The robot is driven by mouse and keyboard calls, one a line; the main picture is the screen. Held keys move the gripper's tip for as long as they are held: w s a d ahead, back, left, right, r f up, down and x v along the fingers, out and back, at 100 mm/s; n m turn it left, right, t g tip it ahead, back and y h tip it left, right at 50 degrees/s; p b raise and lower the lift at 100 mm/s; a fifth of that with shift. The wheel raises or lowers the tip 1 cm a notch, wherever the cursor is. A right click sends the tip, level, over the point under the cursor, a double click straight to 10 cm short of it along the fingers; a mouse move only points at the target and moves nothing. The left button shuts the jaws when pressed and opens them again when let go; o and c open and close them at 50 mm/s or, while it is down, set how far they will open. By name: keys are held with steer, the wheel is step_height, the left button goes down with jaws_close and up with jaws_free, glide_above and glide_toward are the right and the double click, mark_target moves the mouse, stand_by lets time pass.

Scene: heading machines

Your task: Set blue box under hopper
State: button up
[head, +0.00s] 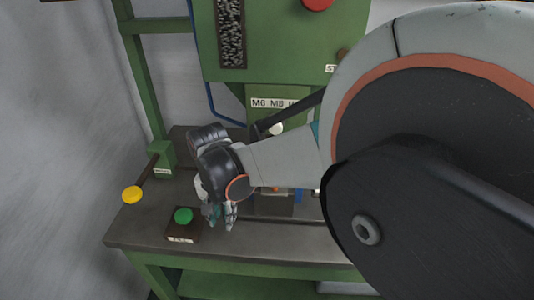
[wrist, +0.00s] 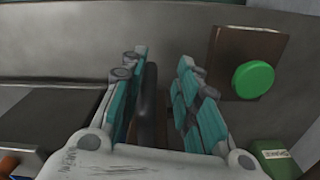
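My gripper (head: 222,214) points down over the table, just right of the green button, with its fingers apart. In the wrist view my gripper (wrist: 162,62) shows two teal fingers with a gap between them. A dark upright strip (wrist: 147,108) shows in that gap; I cannot tell what it is or whether it is between the fingers or beyond them. A small blue thing (head: 298,196), perhaps the blue box, shows partly behind my arm, right of my gripper. Blue also shows at the wrist view's lower left edge (wrist: 8,163). I cannot make out the hopper for sure.
A green machine (head: 285,40) with a red button stands behind the table (head: 135,225). A green button (head: 183,215) on a brown base is close left of my gripper. A yellow-knobbed lever (head: 132,194) sticks out at the left. The table's front left is bare.

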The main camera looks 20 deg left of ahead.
steer(key=shift+d, duration=0.15)
steer(key=shift+r, duration=0.15)
step_height(320, 180, up, 12)
steer(key=shift+s, duration=0.3)
stand_by(0.4)
